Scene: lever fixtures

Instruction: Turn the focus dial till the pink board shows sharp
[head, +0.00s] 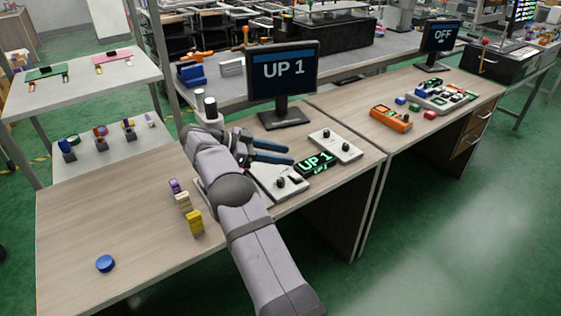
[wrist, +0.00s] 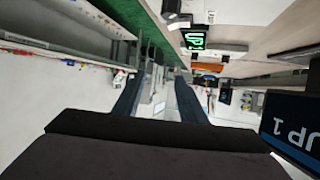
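A small pink board (head: 113,56) lies on the white shelf at the upper left. The monitor (head: 283,71) on the desk reads "UP 1", as does a small green-lit display (head: 315,162); the monitor also shows in the wrist view (wrist: 290,128). A pale panel (head: 335,146) with black knobs lies behind the display, and another pale panel with a dark knob (head: 279,182) lies in front of it. I cannot tell which knob is the focus dial. My gripper (head: 289,152) is open and empty above the front panel, its fingers pointing right. My arm hides part of this panel.
A white device with a black top (head: 209,105) stands behind my gripper. Purple, cream and yellow blocks (head: 194,222) stand left of my arm, and a blue round button (head: 105,263) lies at front left. A second monitor (head: 441,36) reads "OFF". The desk's left part is mostly clear.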

